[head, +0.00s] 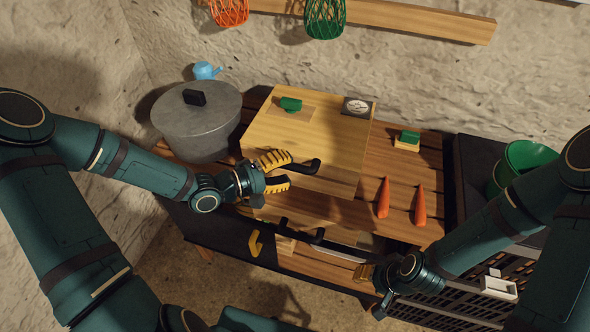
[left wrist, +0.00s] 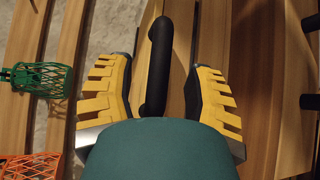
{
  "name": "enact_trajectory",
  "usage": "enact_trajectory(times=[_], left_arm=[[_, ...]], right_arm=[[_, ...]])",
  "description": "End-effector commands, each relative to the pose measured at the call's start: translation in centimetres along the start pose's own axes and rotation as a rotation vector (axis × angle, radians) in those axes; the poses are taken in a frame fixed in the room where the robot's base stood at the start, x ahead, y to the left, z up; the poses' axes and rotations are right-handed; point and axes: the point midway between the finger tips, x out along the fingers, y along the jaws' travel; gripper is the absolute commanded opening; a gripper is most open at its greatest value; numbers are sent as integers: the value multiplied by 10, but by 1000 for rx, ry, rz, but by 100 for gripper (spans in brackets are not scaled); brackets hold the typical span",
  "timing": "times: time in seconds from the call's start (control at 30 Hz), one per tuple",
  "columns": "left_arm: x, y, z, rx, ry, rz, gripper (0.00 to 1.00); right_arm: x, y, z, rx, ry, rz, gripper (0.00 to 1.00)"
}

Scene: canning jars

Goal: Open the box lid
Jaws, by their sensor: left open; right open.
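The box lid (head: 315,140) is a pale wooden panel that looks flat and down over the box on the slatted bench. A dark handle (head: 305,167) stands at its near side. My left gripper (head: 288,170) is open, with its yellow fingers on both sides of the handle. In the left wrist view the black handle (left wrist: 160,60) lies between the spread fingers, with gaps visible on both sides. My right gripper (head: 372,286) is open near the bench's front edge, to the right of a second dark handle (head: 300,232); its fingers are partly hidden.
Two carrots (head: 384,198) lie to the right, near a green-topped block (head: 407,140). A green bucket (head: 528,157) and black crates are further right.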

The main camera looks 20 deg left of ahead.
Motion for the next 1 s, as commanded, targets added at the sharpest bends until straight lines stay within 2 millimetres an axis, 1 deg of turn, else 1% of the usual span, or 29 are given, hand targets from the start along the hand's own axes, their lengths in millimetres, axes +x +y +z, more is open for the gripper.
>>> enact_trajectory(times=[0.03, 0.1, 0.23, 0.33, 0.57, 0.6, 0.67, 0.7, 0.77, 1.0], left_arm=[[8, -2, 1, 1, -4, 0, 52], [17, -1, 0, 2, -3, 0, 52], [26, 0, 0, 1, -1, 0, 52], [30, 0, 0, 1, 0, -1, 52], [30, 0, 0, 1, 0, -1, 52], [30, 0, 0, 1, 0, -1, 55], [30, 0, 0, 1, 0, -1, 34], [30, 0, 0, 1, 0, -1, 20], [30, 0, 0, 1, 0, -1, 0], [30, 0, 0, 1, 0, -1, 0]], right_arm=[[4, 1, 0, 0, 2, 0, 47], [6, 2, -1, 0, 3, 0, 47], [8, 3, -1, -1, 4, 0, 47], [9, 3, -1, -1, 5, 0, 47], [8, 3, -1, -1, 5, 0, 47], [8, 3, -1, -1, 5, 0, 47], [8, 3, -1, -1, 5, 0, 47], [8, 3, -1, -1, 5, 0, 47], [8, 3, -1, -1, 5, 0, 47], [8, 3, -1, -1, 5, 0, 47]])
